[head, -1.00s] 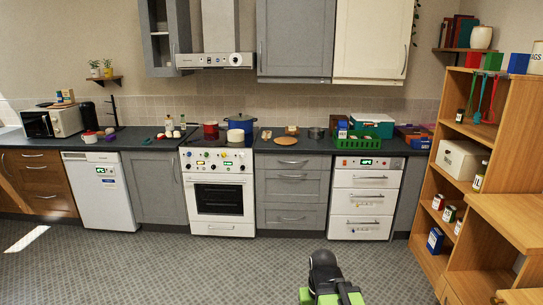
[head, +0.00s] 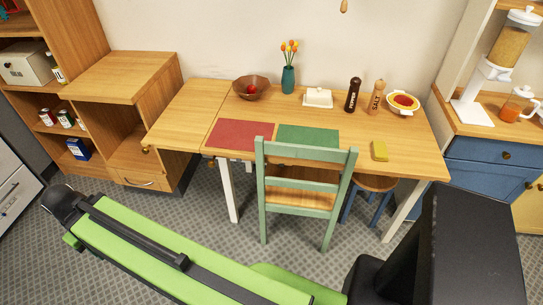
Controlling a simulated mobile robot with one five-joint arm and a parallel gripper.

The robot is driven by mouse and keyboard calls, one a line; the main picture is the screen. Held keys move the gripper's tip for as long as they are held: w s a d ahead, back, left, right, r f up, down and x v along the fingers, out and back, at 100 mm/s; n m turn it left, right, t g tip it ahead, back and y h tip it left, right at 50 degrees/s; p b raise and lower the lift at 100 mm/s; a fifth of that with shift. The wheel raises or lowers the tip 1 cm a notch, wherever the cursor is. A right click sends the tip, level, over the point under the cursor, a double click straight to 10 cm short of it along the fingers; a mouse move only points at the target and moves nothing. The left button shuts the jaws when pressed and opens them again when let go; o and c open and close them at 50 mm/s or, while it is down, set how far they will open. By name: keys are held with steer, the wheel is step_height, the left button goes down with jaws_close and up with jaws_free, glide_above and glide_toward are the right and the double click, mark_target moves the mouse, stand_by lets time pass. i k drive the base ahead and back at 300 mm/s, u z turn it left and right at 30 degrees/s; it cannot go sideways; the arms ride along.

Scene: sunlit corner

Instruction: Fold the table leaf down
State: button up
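The wooden table (head: 350,140) stands against the wall, with its leaf (head: 185,115) at the left end. The leaf is up, level with the tabletop, and a seam runs between them. A small round brass-coloured knob (head: 146,150) shows at the leaf's front left corner. The leaf's top is bare. My green and black arm crosses the bottom of the head view, in front of the table and apart from the leaf. I cannot make out my gripper's fingers in this view.
A green chair (head: 305,175) stands at the table's front, with a stool (head: 372,185) beside it. A wooden shelf unit (head: 125,75) stands close left of the leaf. A red mat (head: 240,135) and a bowl (head: 251,88) lie right of the seam. Floor (head: 200,225) is open below.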

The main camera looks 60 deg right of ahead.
mark_target(184, 126)
steer(key=z, duration=2.35)
steer(key=k, duration=1.15)
steer(key=u, duration=1.45)
steer(key=i, duration=1.9)
steer(key=u, duration=0.7)
